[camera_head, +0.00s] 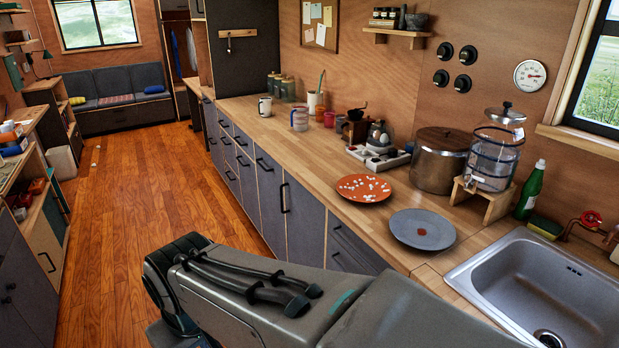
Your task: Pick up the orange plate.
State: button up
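The orange plate (352,196) lies flat on the wooden counter (318,172), near its front edge. Several small white pieces are scattered on it. My arm crosses the bottom of the view, in front of the counter. My gripper is not visible, and nothing touches the orange plate.
Behind the plates stand a small stove with a moka pot (378,137), a large steel pot (438,164) and a glass water dispenser (494,158). The sink (545,290) is at the right. Mugs (265,106) stand farther back. The floor (150,185) left of the counter is mostly clear.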

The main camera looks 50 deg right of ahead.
aim_at(366, 188)
jog(key=z, duration=0.85)
jog(key=i, duration=1.15)
jog(key=z, duration=1)
